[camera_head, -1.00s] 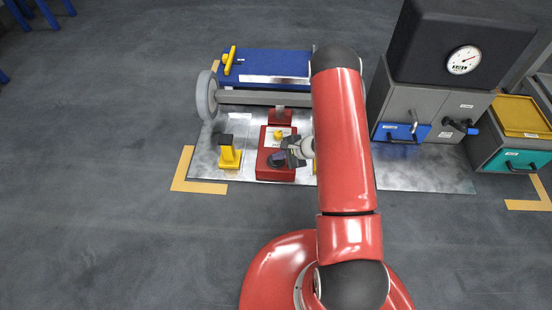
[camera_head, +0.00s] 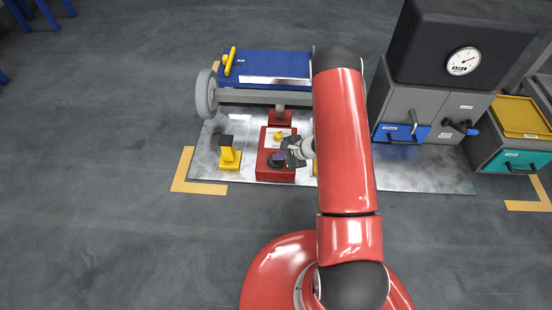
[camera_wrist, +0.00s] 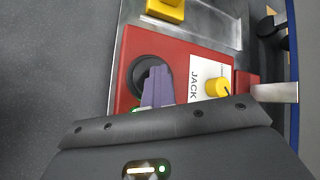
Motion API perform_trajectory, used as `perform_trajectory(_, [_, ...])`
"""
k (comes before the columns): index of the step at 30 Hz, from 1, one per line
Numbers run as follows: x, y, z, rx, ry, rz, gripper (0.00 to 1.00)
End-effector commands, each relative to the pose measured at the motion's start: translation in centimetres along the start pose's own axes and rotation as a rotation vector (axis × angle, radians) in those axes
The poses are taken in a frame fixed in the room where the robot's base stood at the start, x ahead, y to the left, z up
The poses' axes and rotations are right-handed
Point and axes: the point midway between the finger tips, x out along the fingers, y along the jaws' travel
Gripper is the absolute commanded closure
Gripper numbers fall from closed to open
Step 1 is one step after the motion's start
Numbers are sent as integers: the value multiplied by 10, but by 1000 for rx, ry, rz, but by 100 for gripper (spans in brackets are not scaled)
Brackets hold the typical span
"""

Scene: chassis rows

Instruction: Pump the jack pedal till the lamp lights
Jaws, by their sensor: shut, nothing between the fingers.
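The red jack box (camera_head: 264,172) sits on the metal floor plate under the cart chassis, with a white JACK label (camera_wrist: 197,86) and a yellow knob (camera_head: 278,136). A dark round pad (camera_wrist: 143,68), seemingly the pedal, is set in its near end. My gripper (camera_head: 283,159) is shut and empty, with its fingers pointing down at the pad. In the wrist view the purplish fingers (camera_wrist: 158,88) cover part of the pad. Whether they touch it I cannot tell. A small green spot (camera_wrist: 135,107) shows beside the fingers. I cannot tell whether it is a lit lamp.
A blue-topped chassis (camera_head: 265,62) with a grey wheel (camera_head: 206,95) stands behind the jack. Grey cabinets with a gauge (camera_head: 463,61) are at right. Floor at left is clear.

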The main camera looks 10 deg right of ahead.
Motion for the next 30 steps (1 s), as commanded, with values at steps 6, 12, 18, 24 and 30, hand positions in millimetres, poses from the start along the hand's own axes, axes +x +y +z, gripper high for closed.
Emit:
perform_trajectory(6, [-11,-7,8,0,1,1,100])
perform_trajectory(12, [-13,-8,9,0,0,1,100])
perform_trajectory(18, [-13,-9,9,0,0,0,100])
perform_trajectory(24, [-21,-15,15,-1,0,0,100])
perform_trajectory(30, [-35,-25,25,0,0,-1,100])
